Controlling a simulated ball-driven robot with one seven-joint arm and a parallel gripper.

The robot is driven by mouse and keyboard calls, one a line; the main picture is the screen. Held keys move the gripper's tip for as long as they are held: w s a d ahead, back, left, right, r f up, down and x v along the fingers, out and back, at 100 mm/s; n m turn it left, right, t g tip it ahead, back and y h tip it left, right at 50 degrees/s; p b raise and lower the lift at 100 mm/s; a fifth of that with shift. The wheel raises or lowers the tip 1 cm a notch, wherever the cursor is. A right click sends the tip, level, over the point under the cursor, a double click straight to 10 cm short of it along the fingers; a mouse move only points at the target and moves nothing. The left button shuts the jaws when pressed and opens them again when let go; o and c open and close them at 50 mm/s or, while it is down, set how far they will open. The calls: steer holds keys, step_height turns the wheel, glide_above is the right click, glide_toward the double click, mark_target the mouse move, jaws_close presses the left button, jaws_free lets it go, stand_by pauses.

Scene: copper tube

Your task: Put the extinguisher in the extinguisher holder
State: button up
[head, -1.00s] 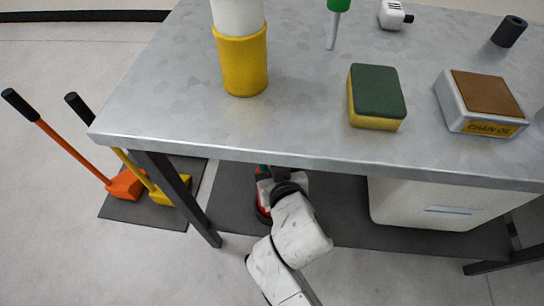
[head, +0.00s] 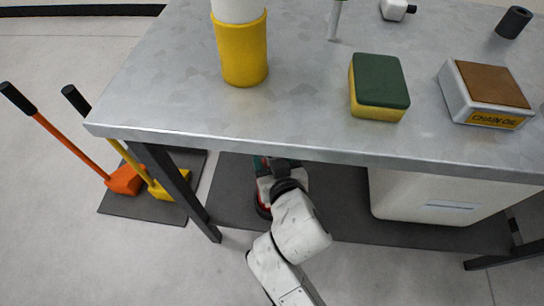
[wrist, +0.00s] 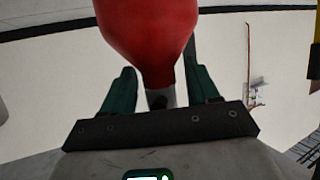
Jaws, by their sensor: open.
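The red extinguisher (wrist: 148,35) fills the top middle of the wrist view, its body narrowing to a dark neck close to my gripper (wrist: 158,75). The two green fingers stand apart on either side of that neck, and the jaws are open. In the head view my gripper (head: 278,166) is below the tabletop's front edge, over the dark lower shelf. Only a bit of red and black (head: 262,203) shows beside it there; my arm and the table hide the rest. I cannot make out an extinguisher holder for certain in either view.
The metal tabletop (head: 310,110) overhangs my gripper. On it are a yellow cylinder (head: 241,52) with a white top, a sponge (head: 380,85) and a chain oil box (head: 487,92). A white container (head: 430,200) stands right under the table. Long-handled tools (head: 125,180) stand left.

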steer(key=shift+r, duration=0.2)
steer(key=p+v, duration=0.3)
steer(key=v, duration=0.9)
steer(key=shift+p, duration=0.35)
steer(key=s+d+f+m+g+h, duration=0.2)
steer(key=d+f+g+h, duration=0.15)
steer(key=d, duration=0.65)
steer(key=s+d+f+m+g+h, duration=0.1)
steer(key=d+f+m+g+h, duration=0.15)
steer(key=d+f, duration=0.45)
steer(key=s+d+f+g+y, duration=0.1)
steer(key=s+d+f+g, duration=0.1)
steer(key=s+d+g, duration=0.3)
steer(key=s+d, duration=0.4)
steer(key=s, duration=0.4)
steer(key=shift+s+d+f+g, duration=0.2)
steer(key=shift+d+f+g, duration=0.1)
steer(key=shift+d+f, duration=0.1)
